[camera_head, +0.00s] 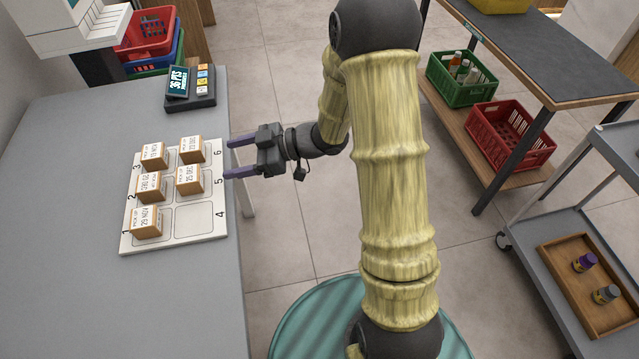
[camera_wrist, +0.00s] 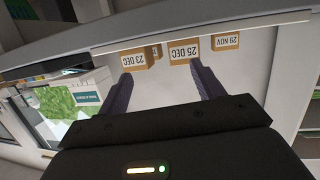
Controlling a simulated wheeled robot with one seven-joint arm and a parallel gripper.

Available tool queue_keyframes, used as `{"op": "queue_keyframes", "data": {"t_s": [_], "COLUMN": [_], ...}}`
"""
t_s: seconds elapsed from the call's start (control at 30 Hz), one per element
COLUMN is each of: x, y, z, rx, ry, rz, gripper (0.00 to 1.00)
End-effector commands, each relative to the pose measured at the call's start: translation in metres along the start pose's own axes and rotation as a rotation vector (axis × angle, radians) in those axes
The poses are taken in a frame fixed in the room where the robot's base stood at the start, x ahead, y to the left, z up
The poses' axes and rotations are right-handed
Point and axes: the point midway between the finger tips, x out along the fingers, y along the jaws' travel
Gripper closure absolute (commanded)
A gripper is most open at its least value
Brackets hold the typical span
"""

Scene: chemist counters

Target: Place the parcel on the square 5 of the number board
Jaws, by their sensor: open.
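The white number board (camera_head: 222,234) lies on the grey counter at the left, with parcels on squares 1, 2, 3, 5 and 6. Square 4 (camera_head: 194,220) is bare. A small tan parcel with a 25 DEC label (camera_head: 189,181) stands on square 5; it also shows in the wrist view (camera_wrist: 188,51), ahead of my fingers and nearer the right one. My gripper (camera_head: 228,158) is open and empty, just right of the board near the counter edge. Its two purple-grey fingers (camera_wrist: 165,88) point toward the board.
The 23 DEC parcel (camera_head: 192,150) on square 6 and the 29 NOV parcel (camera_head: 146,223) on square 1 stand close by. A dark display device (camera_head: 190,88) is behind the board. A rack with green (camera_head: 460,82) and red crates (camera_head: 510,136) stands at the right.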

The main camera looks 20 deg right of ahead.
Motion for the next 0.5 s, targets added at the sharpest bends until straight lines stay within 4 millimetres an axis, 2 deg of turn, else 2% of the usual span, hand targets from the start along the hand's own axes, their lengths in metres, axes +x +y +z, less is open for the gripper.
{"op": "queue_keyframes", "data": {"t_s": [0.17,0.3,0.4,0.5], "x": [-0.023,-0.059,-0.090,-0.121], "y": [0.042,0.060,0.060,0.047], "z": [0.007,0.017,0.025,0.034], "rx": [0.017,0.099,0.192,0.314], "ry": [-0.217,-0.397,-0.518,-0.630], "rz": [0.310,0.543,0.687,0.806], "gripper": [0.33,0.33,0.33,0.33]}}
